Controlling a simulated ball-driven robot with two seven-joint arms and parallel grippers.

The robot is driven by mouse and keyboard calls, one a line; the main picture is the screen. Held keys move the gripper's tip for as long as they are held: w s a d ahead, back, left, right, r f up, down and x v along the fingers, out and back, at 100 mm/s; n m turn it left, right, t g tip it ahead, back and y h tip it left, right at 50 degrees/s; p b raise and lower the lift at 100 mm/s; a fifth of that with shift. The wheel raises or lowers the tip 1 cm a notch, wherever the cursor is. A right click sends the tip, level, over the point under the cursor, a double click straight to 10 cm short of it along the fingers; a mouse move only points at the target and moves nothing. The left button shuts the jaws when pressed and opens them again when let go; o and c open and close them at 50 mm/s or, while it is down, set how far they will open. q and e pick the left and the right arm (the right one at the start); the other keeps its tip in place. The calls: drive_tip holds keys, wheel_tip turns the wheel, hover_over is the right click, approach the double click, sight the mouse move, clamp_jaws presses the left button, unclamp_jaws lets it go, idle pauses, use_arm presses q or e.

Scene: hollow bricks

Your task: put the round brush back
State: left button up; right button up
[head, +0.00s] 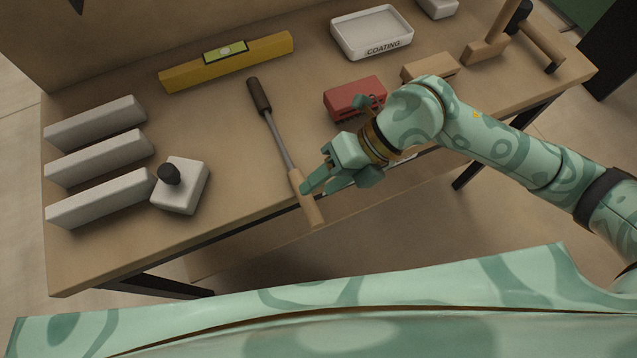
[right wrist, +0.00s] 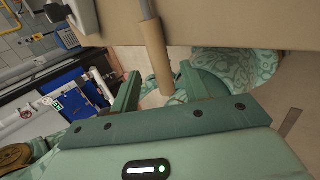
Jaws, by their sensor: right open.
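The round brush (head: 283,150) lies on the table, with a dark brown round head, a thin grey rod and a light wooden handle. Its handle sticks out past the table's front edge. My right gripper (head: 338,185) is open at the handle, its fingers covering a little of it in the head view. In the right wrist view, the wooden handle (right wrist: 161,70) shows between the two open fingertips of the right gripper (right wrist: 160,78), with space on both sides. My left gripper is not in view.
A red block (head: 350,98) with holes sits behind the right gripper. A yellow level (head: 225,62), a white "COATING" tray (head: 372,52) and a mallet (head: 490,45) lie farther back. Grey bars (head: 100,160) and a knobbed white block (head: 183,190) stand at left. The table between them and the brush is clear.

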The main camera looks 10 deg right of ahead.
drive_tip(key=p+v, duration=0.2)
drive_tip(key=v, duration=0.8)
drive_tip(key=shift+s, duration=0.1)
